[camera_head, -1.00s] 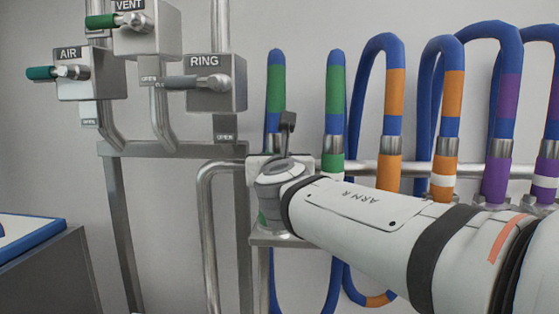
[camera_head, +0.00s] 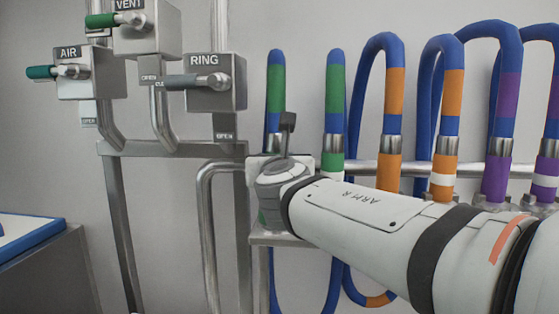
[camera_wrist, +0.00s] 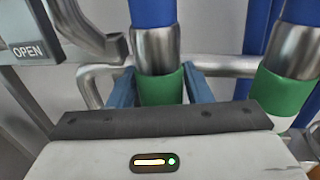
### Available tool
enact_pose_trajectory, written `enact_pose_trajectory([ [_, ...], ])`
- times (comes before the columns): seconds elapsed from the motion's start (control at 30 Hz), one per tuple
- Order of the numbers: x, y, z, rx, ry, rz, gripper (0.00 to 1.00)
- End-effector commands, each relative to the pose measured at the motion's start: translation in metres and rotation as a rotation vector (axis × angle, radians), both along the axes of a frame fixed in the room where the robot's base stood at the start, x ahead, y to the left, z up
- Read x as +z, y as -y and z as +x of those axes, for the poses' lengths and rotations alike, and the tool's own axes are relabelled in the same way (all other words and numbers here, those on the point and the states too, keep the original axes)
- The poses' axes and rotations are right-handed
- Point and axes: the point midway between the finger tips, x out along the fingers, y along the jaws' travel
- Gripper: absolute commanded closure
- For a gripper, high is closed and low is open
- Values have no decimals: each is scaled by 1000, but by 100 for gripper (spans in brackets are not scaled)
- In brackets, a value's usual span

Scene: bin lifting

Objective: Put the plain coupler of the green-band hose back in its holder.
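The green-band hose (camera_head: 275,85) arches at the middle left of the rack, blue with a green band. Its plain green coupler (camera_wrist: 160,90) is under a silver collar in the wrist view. My gripper (camera_wrist: 160,88) has one blue finger against each side of this coupler, which is upright. The coupler's lower end is hidden by my gripper body, so I cannot tell whether it is seated. In the head view my gripper (camera_head: 285,172) hides most of it. The other green coupler (camera_wrist: 288,92), with a white band, stands to the right.
Orange hoses (camera_head: 396,95) and purple hoses (camera_head: 509,95) stand right of the green ones. A horizontal pipe (camera_wrist: 225,66) runs behind the couplers. A metal ledge (camera_head: 280,241) is below my gripper. The RING valve box (camera_head: 215,85) is at upper left.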

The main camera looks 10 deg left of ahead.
Motion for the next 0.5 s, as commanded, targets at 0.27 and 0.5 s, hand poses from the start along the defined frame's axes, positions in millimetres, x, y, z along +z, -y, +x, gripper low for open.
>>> enact_pose_trajectory([
  [0.27,0,0,0,0,-1,0,35],
  [0.5,-1,0,-3,1,-1,0,35],
])
